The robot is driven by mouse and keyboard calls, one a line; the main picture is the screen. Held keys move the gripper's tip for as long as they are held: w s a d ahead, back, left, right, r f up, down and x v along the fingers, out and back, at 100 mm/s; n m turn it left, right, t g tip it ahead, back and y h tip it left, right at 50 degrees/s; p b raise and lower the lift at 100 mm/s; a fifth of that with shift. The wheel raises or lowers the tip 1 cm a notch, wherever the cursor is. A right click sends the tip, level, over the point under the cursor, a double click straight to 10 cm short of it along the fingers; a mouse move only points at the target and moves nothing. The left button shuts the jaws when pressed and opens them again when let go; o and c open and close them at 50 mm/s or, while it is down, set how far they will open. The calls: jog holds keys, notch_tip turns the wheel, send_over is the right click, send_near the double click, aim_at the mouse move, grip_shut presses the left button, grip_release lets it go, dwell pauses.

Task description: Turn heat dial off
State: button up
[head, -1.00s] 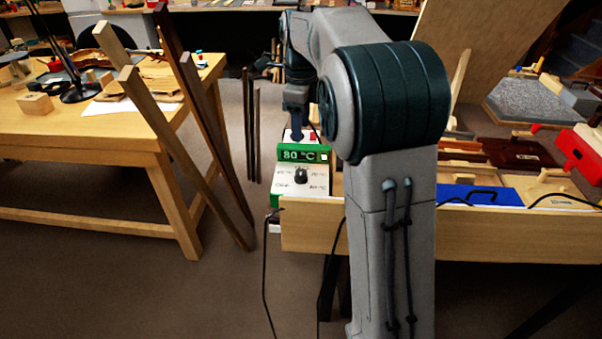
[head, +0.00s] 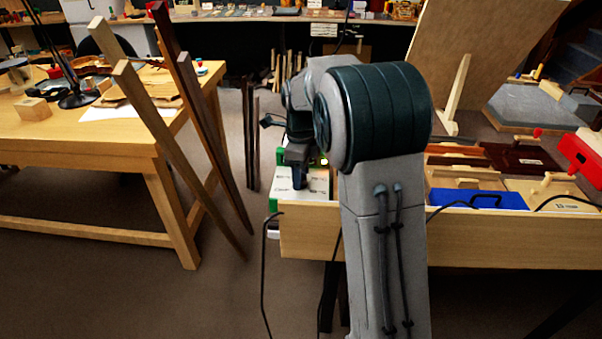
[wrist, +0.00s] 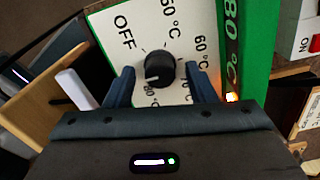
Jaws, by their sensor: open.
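The heat dial (wrist: 160,68) is a round black knob on a white panel (wrist: 105,25) printed with OFF and several temperatures. Its white pointer mark faces the 80 °C label, at the lower left in the wrist view. My gripper (wrist: 157,80) is open, with one blue finger on each side of the dial; I cannot tell whether they touch it. A green display (wrist: 232,45) beside the panel reads 80 °C, with a small orange light at its end. In the head view my gripper (head: 299,182) is over the white panel (head: 318,185), and the dial is hidden.
The heater box stands at the left end of a wooden bench (head: 480,238). A blue box (head: 475,197) lies to the right on it. Dark and light wooden strips (head: 205,130) lean on the left table (head: 90,145). A red and white switch (wrist: 312,42) shows in the wrist view.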

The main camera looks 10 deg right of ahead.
jog(key=c, duration=1)
jog(key=shift+o, duration=0.2)
